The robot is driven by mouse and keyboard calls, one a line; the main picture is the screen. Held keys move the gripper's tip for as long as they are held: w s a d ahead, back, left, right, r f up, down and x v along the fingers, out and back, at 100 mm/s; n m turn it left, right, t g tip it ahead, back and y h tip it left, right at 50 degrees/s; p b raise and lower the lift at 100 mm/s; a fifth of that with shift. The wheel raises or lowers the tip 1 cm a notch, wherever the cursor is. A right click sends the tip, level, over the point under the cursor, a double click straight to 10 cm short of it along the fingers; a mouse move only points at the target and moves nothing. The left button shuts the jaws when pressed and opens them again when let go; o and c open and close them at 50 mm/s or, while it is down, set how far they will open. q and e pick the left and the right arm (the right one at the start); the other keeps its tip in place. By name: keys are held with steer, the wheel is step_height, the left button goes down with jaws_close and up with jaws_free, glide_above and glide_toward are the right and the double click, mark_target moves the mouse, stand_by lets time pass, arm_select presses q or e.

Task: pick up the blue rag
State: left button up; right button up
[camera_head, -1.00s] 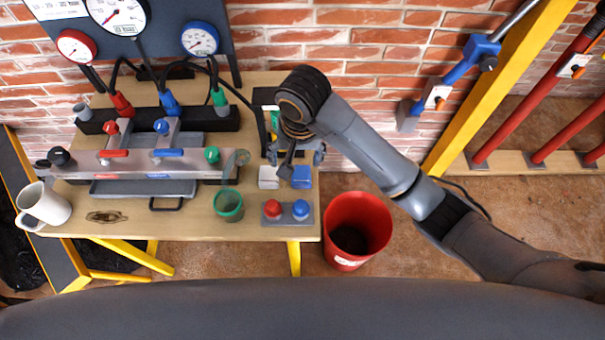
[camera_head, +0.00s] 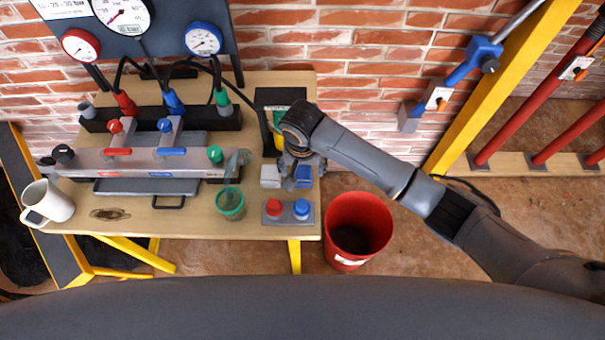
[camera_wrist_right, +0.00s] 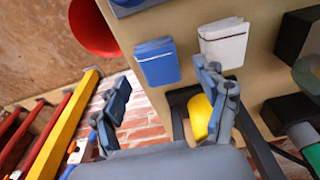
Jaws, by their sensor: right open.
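The blue rag (camera_head: 304,177) is a small folded blue block of cloth near the right edge of the wooden table (camera_head: 190,226). It also shows in the right wrist view (camera_wrist_right: 157,62), lying flat beside a white rag (camera_wrist_right: 223,42). My right gripper (camera_head: 296,178) is above the two rags and partly covers them in the head view. In the right wrist view its two fingers (camera_wrist_right: 163,92) are apart with nothing between them, and the blue rag lies just beyond the fingertips. My left gripper is in neither view.
A panel with a red and a blue button (camera_head: 288,212) and a green cup (camera_head: 230,204) stand in front. A yellow object (camera_wrist_right: 199,117) is by the fingers. A red bucket (camera_head: 357,230) stands right of the table. The valve manifold (camera_head: 130,162) is left.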

mark_target(303, 177)
steer(key=shift+w+d+f, duration=0.1)
steer(key=shift+w+f, duration=0.1)
steer(key=shift+f, duration=1.15)
steer(key=c, duration=1)
steer(key=shift+c, duration=0.2)
steer(key=shift+r, duration=0.15)
